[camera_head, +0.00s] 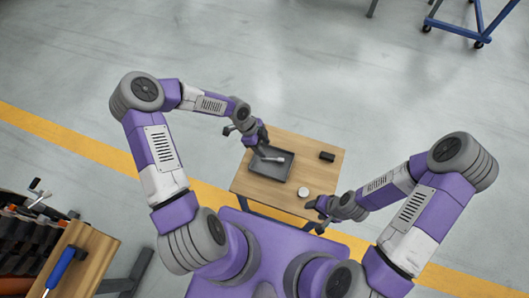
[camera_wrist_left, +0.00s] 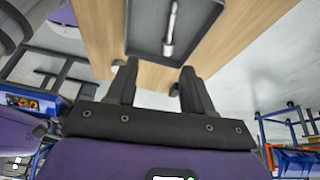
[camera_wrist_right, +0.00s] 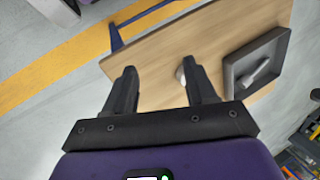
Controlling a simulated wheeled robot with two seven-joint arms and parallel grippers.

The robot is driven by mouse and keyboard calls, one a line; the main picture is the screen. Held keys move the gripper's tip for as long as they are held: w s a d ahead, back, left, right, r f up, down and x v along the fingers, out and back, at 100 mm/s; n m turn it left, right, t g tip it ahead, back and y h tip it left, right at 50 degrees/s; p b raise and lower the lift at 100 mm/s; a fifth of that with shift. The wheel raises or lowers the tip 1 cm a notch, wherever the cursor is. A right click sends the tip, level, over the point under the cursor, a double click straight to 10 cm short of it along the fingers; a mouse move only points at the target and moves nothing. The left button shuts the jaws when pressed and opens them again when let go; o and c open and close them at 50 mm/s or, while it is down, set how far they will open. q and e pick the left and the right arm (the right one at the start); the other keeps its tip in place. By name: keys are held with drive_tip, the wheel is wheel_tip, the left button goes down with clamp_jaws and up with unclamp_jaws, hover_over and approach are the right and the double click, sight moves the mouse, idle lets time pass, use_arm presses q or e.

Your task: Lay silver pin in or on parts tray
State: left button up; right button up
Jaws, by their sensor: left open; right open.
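The silver pin (camera_head: 272,158) lies inside the dark grey parts tray (camera_head: 274,176) on the wooden table. In the left wrist view the pin (camera_wrist_left: 170,30) rests on the floor of the tray (camera_wrist_left: 140,25), beyond my open fingertips. My left gripper (camera_head: 262,148) is open and empty at the tray's far left edge, apart from the pin. My right gripper (camera_head: 322,214) is open near the table's front right edge. The right wrist view shows the pin (camera_wrist_right: 254,73) in the tray (camera_wrist_right: 284,46), to the right of that gripper (camera_wrist_right: 160,68).
A small black block (camera_head: 327,156) sits at the table's back right. A round whitish object (camera_head: 303,191) stands right of the tray, near my right gripper. The wooden table (camera_head: 252,187) has bare room around these. A bench with a blue-handled tool (camera_head: 60,268) stands at lower left.

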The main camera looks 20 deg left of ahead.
use_arm(q)
drive_tip(key=s+d+f+n, duration=0.1)
drive_tip(key=s+d+n, duration=0.1)
drive_tip(key=s+n, duration=0.2)
drive_tip(key=s+d+f+n, duration=0.2)
drive_tip(key=s+d+n, duration=0.1)
drive_tip(key=n, duration=0.3)
drive_tip(key=s+d+f+n+h, duration=0.1)
drive_tip(key=s+d+n, duration=0.2)
drive_tip(key=s+n, duration=0.2)
drive_tip(key=shift+s+d+f, duration=0.2)
drive_tip(key=shift+s+f, duration=0.15)
drive_tip(key=s+a+n, duration=0.1)
drive_tip(key=n, duration=0.1)
drive_tip(key=s+a+f+n+y, duration=0.1)
drive_tip(key=n, duration=0.1)
drive_tip(key=shift+s, duration=0.15)
drive_tip(key=shift+s+a+f+n+t+y, duration=0.15)
drive_tip(key=shift+a+n+t+y, duration=0.2)
drive_tip(key=shift+n, duration=0.15)
